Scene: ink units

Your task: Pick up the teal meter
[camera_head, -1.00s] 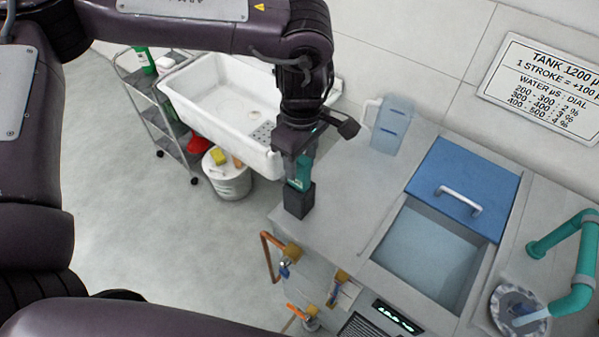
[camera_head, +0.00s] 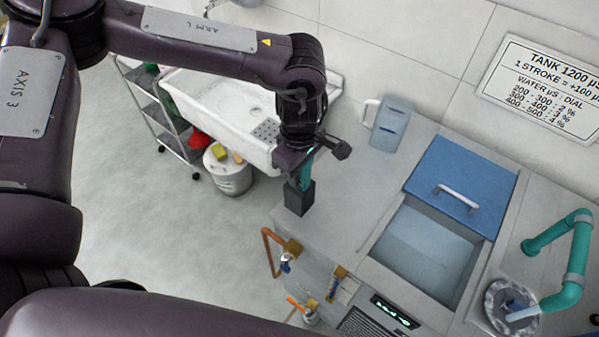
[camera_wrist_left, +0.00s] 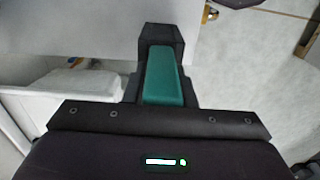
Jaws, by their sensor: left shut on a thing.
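The teal meter (camera_head: 305,177) stands upright at a black block-shaped holder (camera_head: 299,199) on the left corner of the grey counter. My left gripper (camera_head: 300,175) comes down from above and is shut on the meter's upper part. In the left wrist view the teal meter (camera_wrist_left: 163,76) lies between the dark fingers, with the black holder (camera_wrist_left: 161,34) just beyond it. The meter's lower end is hidden, so I cannot tell how deep it sits in the holder. My right gripper is not in view.
A clear jug (camera_head: 391,124) stands at the counter's back. A basin with a blue lid (camera_head: 461,183) is to the right, near a teal pipe (camera_head: 570,255). A white sink (camera_head: 220,99), wheeled rack (camera_head: 160,112) and bucket (camera_head: 230,175) are left. The counter between holder and basin is clear.

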